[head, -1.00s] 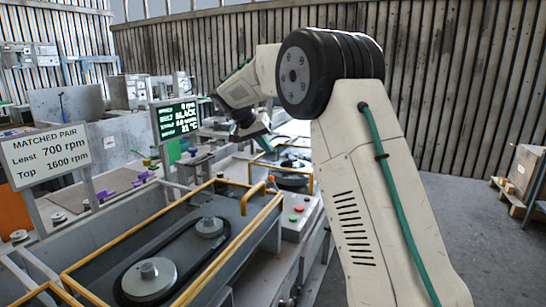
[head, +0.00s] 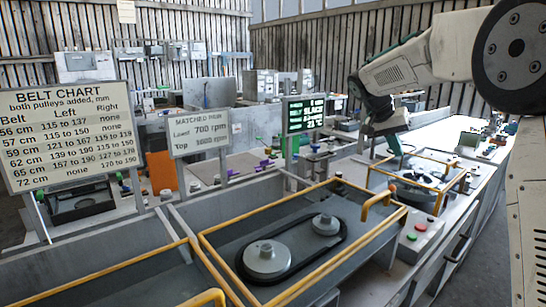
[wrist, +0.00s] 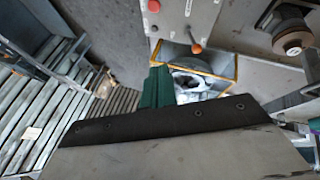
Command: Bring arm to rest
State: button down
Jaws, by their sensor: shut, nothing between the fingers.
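My arm reaches in from the right of the head view, bent at a large dark joint. My gripper (head: 394,146) has green fingers and hangs tilted down above the benches, near the farther yellow-railed bay. In the wrist view its green fingers (wrist: 157,88) are together, with nothing seen between them. Behind them are a yellow-edged bay and a control panel with a red button and an orange-tipped lever (wrist: 196,48). Part of the wrist view is hidden by my own dark-edged wrist part.
The near yellow-railed bay (head: 210,240) holds two grey pulleys (head: 266,260) with a black belt around them. A belt chart (head: 74,132), a matched-pair sign (head: 200,134) and a lit display (head: 304,115) stand along the benches. A button panel (head: 415,237) sits right of the near bay.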

jog(key=s+a+r+n+y, duration=0.1)
jog(key=s+a+n+y, duration=0.15)
jog(key=s, duration=0.85)
jog(key=s+a+r+n+y, duration=0.1)
jog(key=s+a, duration=0.2)
jog(key=s, duration=0.8)
jog(key=s+a+f+n+y, duration=0.1)
jog(key=s+f, duration=0.2)
jog(key=s, duration=0.4)
jog(key=s+a+f+n, duration=0.2)
jog(key=s+f, duration=0.2)
jog(key=s, duration=0.3)
jog(key=s+a+f+n+t+y, duration=0.1)
jog(key=s+a+f, duration=0.1)
jog(key=s, duration=0.5)
jog(key=shift+a+f+y, duration=0.2)
jog(key=shift+f+y, duration=0.15)
jog(key=shift+f, duration=0.3)
